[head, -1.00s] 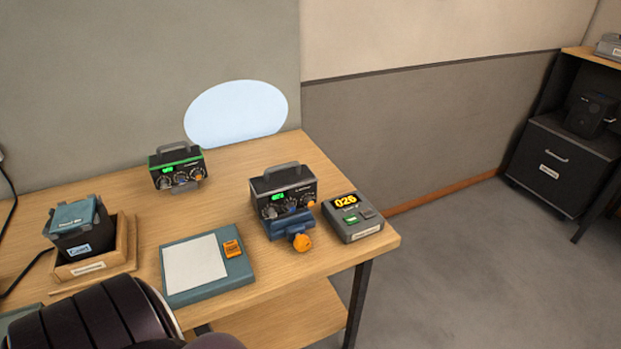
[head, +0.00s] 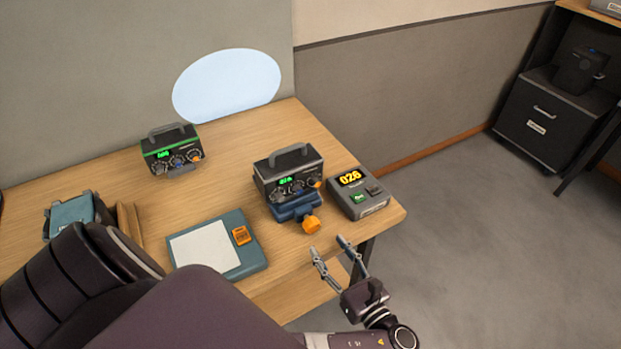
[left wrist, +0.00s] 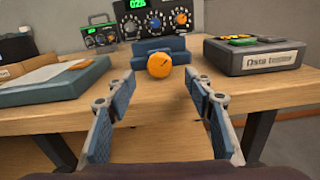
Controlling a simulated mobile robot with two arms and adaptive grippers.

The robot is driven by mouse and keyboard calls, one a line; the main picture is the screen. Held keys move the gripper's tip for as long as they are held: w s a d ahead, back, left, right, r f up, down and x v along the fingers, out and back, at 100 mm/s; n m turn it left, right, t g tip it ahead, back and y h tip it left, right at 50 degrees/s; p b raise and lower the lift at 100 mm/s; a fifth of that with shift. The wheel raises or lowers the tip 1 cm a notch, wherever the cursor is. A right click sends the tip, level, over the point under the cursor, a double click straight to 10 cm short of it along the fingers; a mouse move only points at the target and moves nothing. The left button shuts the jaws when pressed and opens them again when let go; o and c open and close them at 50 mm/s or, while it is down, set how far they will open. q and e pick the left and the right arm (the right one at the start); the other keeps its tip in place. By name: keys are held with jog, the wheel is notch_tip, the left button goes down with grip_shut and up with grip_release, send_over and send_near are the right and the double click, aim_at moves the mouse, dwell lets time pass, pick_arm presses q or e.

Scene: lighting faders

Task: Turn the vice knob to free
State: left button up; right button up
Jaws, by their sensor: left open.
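The vice is the blue block (head: 296,208) under the front of the right-hand black dial box (head: 287,172), near the table's front edge. Its orange knob (head: 311,224) sticks out toward the front. In the left wrist view the orange knob (left wrist: 160,65) lies ahead, centred between the fingers, with a dark mark on its face; the blue vice (left wrist: 146,47) is behind it. My left gripper (head: 329,246) is open and empty, just in front of and below the knob, not touching it. It also shows in the left wrist view (left wrist: 155,95). My right gripper is not in view.
A grey tester (head: 359,192) reading 026 stands right of the vice. A teal pad with a white sheet (head: 223,240) lies left. A green-trimmed dial box (head: 171,150) stands farther back. The table's front edge is close to my left gripper.

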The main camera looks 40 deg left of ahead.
aim_at(314, 228)
pick_arm(q)
jog(key=p+x, duration=0.1)
jog(key=x, duration=0.5)
jog(key=shift+w+a+r+p, duration=0.1)
jog(key=shift+a+p, duration=0.2)
jog(key=shift+p, duration=0.05)
jog(key=shift+w+a, duration=0.15)
jog(key=shift+a, duration=0.25)
jog(key=shift+d, duration=0.15)
